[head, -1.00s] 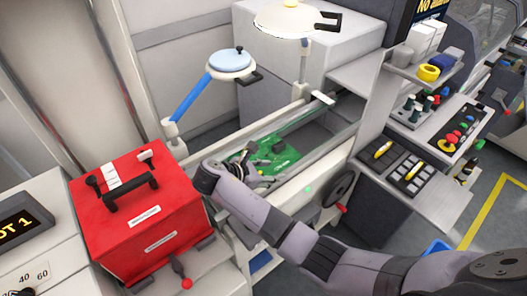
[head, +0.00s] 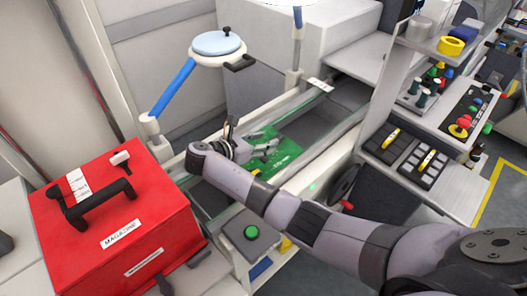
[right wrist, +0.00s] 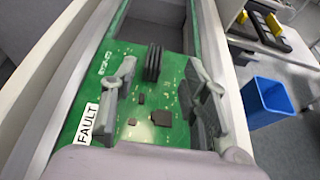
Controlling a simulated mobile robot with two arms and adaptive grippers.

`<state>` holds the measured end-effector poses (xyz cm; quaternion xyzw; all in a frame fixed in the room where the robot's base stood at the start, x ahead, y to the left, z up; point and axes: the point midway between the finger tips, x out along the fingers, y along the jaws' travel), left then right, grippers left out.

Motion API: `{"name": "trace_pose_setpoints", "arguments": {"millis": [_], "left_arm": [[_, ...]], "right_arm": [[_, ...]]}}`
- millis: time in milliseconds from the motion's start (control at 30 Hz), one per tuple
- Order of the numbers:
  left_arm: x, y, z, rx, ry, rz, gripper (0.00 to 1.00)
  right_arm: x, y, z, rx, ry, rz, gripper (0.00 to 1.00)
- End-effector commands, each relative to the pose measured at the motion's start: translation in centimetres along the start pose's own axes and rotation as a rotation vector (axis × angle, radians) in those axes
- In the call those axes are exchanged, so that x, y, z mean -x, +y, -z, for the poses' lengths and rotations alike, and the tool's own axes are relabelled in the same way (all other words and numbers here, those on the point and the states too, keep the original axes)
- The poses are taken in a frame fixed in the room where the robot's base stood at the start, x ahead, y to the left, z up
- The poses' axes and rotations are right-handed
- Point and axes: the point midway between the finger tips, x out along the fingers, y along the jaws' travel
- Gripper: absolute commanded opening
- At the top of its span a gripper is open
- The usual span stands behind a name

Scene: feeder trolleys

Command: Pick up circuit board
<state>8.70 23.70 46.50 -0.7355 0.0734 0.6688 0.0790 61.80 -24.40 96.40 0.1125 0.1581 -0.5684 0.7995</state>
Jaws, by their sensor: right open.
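The green circuit board (head: 286,151) lies in the trough of the feeder trolley in the head view. In the right wrist view the board (right wrist: 177,68) bears a black finned part, dark chips and a white "FAULT" label (right wrist: 87,124). My right gripper (head: 250,145) is over the board. In the right wrist view its two fingers (right wrist: 162,98) stand apart, one on each side of the finned part, with nothing held between them. Whether the fingertips touch the board I cannot tell. The gripper's palm hides the near part of the board. My left gripper is not in view.
A red magazine box (head: 120,215) with a black handle stands at left. A lamp with a blue arm (head: 172,95) rises behind the trough. The trough's rails (head: 315,152) flank the board. A control panel (head: 425,160) is at right, and a blue bin (right wrist: 267,102) stands on the floor.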

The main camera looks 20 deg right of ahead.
Motion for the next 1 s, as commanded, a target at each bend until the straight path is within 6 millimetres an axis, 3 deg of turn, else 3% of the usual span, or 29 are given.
{"name": "trace_pose_setpoints", "arguments": {"millis": [200,367,600,900,1000], "left_arm": [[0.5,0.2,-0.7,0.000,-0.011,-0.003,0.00],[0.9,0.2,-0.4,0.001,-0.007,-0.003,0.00],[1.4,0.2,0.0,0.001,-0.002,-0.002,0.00],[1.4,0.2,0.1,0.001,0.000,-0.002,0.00],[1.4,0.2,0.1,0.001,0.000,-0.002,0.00]], "right_arm": [[-2.5,0.0,-0.1,0.000,0.001,-0.001,0.42],[-3.9,0.2,-0.4,0.000,0.000,0.001,0.42],[-7.3,0.5,-0.5,0.000,0.000,0.000,0.42],[-8.0,0.5,-0.3,-0.001,0.002,-0.001,0.42],[-7.9,0.5,-0.4,-0.001,0.002,-0.001,0.36]]}}
